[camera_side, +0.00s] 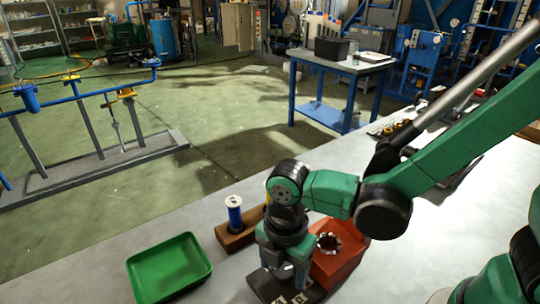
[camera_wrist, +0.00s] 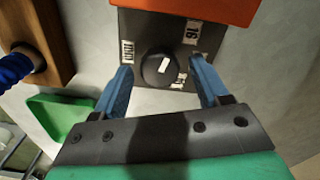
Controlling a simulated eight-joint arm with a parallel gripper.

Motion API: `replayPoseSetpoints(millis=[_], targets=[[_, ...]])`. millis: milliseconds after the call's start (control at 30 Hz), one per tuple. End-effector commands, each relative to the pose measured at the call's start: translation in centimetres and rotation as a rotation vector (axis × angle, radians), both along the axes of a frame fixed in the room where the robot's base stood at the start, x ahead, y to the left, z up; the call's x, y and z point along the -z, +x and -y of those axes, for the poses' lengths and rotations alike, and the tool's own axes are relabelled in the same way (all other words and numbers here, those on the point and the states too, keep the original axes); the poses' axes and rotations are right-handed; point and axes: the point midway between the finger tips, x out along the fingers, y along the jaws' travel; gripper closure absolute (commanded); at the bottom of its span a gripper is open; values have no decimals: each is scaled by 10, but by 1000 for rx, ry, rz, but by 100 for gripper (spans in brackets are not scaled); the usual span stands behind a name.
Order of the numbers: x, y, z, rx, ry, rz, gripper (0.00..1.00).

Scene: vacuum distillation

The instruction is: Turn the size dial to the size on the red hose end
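The size dial is a round black knob (camera_wrist: 158,68) with a white mark, on a dark plate (camera_wrist: 140,20) in the wrist view. White labels sit around it; the upper right one (camera_wrist: 193,32) seems to read 16, and the others are hard to read. My gripper (camera_wrist: 161,72) is open, with one blue finger on each side of the knob and visible gaps between. In the side view my gripper (camera_side: 286,268) points down over the dark plate (camera_side: 312,292) and hides the knob. I cannot make out a red hose end in either view.
An orange-red box (camera_side: 340,262) with a toothed round opening adjoins the plate. To the left, a blue-and-white cylinder (camera_side: 234,212) stands in a wooden block (camera_side: 234,240). A green tray (camera_side: 168,266) lies further left. The bench between them is clear.

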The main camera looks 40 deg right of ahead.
Motion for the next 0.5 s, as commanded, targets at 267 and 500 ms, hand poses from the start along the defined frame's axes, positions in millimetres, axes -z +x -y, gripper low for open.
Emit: replayPoseSetpoints(millis=[267,500], targets=[[0,0,0,0,0,0,100],[0,0,0,27,0,0,100]])
